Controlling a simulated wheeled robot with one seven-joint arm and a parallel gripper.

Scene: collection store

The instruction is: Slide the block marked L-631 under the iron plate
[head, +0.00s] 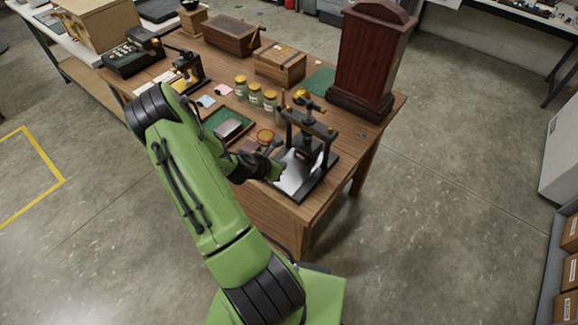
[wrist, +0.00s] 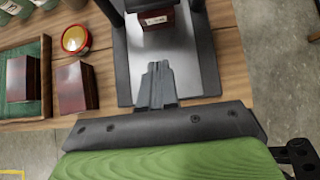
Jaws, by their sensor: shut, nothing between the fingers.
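A dark red block with a white label (wrist: 157,21) stands on the pale base plate (wrist: 190,65) of a black screw press (head: 310,130). The label is too small to read. My gripper (wrist: 158,72) is shut and empty, over the near part of the base plate, pointing at the block with a gap between. In the head view my gripper (head: 277,171) is at the press's near left side.
A second dark red block (wrist: 76,88) lies on the table left of the press. Another (wrist: 22,78) sits in a green-lined tray (wrist: 45,65). A tall wooden case (head: 366,60) stands at back right.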

